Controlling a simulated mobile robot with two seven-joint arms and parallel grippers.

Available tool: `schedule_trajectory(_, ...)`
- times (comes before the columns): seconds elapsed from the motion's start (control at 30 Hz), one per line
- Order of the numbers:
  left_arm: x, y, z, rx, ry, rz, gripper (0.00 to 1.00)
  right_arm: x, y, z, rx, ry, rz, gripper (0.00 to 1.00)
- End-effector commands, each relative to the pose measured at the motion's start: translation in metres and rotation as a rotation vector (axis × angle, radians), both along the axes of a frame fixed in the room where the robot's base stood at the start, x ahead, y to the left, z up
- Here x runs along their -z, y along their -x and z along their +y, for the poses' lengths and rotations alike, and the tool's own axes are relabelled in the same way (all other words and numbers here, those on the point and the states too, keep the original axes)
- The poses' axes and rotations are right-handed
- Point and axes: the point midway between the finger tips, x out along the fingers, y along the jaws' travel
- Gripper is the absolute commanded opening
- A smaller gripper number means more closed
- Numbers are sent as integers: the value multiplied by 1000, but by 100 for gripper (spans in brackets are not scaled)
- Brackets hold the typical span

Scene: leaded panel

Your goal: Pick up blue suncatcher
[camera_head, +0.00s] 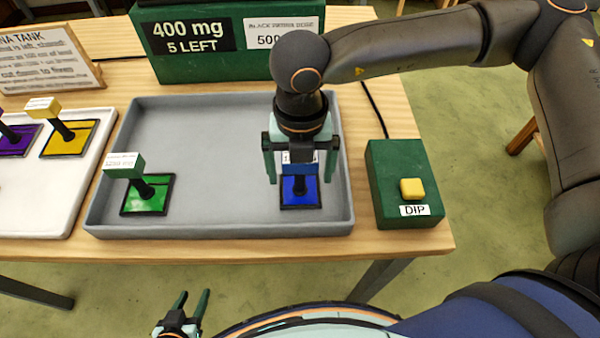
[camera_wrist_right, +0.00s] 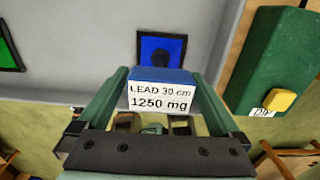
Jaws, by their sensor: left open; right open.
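The blue suncatcher (camera_head: 300,192) stands in the right part of the grey tray (camera_head: 220,231). It is a blue square panel with a dark stem and a blue block on top. Its label reads "LEAD 30 cm 1250 mg" in the right wrist view (camera_wrist_right: 161,96). My right gripper (camera_head: 299,175) is open above it, with one finger on each side of the blue block; I cannot tell whether they touch it. My left gripper (camera_head: 190,305) is open and empty at the bottom edge, off the table.
A green suncatcher (camera_head: 147,195) stands in the tray's left part. Yellow (camera_head: 70,138) and purple (camera_head: 18,140) ones stand on a white tray (camera_head: 60,188). A green box with a yellow DIP button (camera_head: 412,188) is at the right. A green display box (camera_head: 205,70) stands behind.

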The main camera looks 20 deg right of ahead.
Motion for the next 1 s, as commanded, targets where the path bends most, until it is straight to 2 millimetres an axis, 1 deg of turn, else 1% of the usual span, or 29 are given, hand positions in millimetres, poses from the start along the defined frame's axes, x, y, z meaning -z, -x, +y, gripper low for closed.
schedule_trajectory(0.1, 0, 0, 0, 0, 0, 0, 50, 0, 0, 0, 0, 0, 0, 100)
schedule_trajectory(0.13, 0, 0, 0, 0, 0, 0, 50, 0, 0, 0, 0, 0, 0, 98)
schedule_trajectory(0.9, 0, 0, 0, -1, 1, -1, 50, -1, 0, 0, 0, 0, 0, 11)
schedule_trajectory(0.93, 0, 0, 0, -1, 1, -1, 50, -1, 0, 0, 0, 0, 0, 8)
schedule_trajectory(1.0, 0, 0, 0, -1, 1, -1, 50, -1, 0, 0, 0, 0, -1, 6)
